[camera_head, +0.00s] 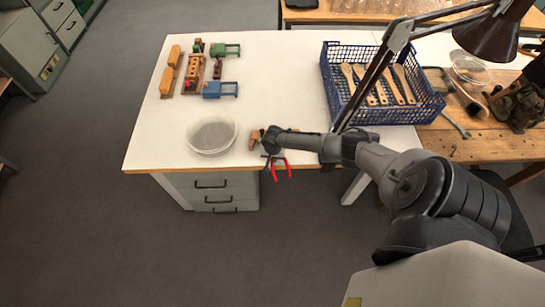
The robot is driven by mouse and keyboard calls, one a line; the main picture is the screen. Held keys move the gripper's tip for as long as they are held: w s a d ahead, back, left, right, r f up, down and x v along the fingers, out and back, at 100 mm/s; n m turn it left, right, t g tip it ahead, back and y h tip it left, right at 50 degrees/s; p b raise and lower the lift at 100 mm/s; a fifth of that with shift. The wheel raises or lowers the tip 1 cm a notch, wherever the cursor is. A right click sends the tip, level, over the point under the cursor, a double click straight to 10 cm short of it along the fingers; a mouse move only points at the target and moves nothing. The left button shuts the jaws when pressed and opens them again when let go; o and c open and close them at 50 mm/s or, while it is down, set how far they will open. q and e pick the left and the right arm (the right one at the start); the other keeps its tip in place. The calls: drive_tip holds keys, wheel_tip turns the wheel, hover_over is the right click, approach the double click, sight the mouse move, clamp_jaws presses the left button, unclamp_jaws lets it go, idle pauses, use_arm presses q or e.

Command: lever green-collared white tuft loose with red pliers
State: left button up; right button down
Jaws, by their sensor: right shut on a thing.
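My right gripper (268,145) is over the front edge of the white table, and its arm comes in from the right. It is shut on the red pliers (279,167), whose red handles spread and hang past the table edge. The pliers' jaws are hidden or too small to make out. A small orange-brown wooden piece (256,137) shows just left of the gripper. An orange wooden block (195,70) with dark spots and a little red lies at the back left. I cannot make out a green-collared white tuft. My left gripper is not in view.
A clear round dish (212,135) stands left of the gripper. A blue crate (335,98) holds wooden brushes. A dark lamp (490,36) arches over the right. The white table's (280,80) middle is clear.

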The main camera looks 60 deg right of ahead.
idle(0.4)
drive_tip(key=shift+f+p, duration=0.1)
drive_tip(key=shift+p, duration=0.2)
drive_tip(key=shift+f+t+h, duration=0.1)
drive_tip(key=shift+t+h, duration=0.2)
idle(0.7)
drive_tip(key=shift+f+p, duration=0.1)
drive_tip(key=shift+p, duration=0.25)
drive_tip(key=shift+f, duration=0.15)
idle(0.8)
drive_tip(key=shift+f+p, duration=0.1)
drive_tip(key=shift+p, duration=0.25)
idle(0.3)
drive_tip(key=shift+f+h, duration=0.1)
drive_tip(key=shift+h, duration=0.2)
idle(0.4)
drive_tip(key=shift+s+f+t, duration=0.1)
drive_tip(key=shift+f+t, duration=0.05)
drive_tip(key=shift+t, duration=0.15)
drive_tip(key=shift+f, duration=0.1)
idle(0.5)
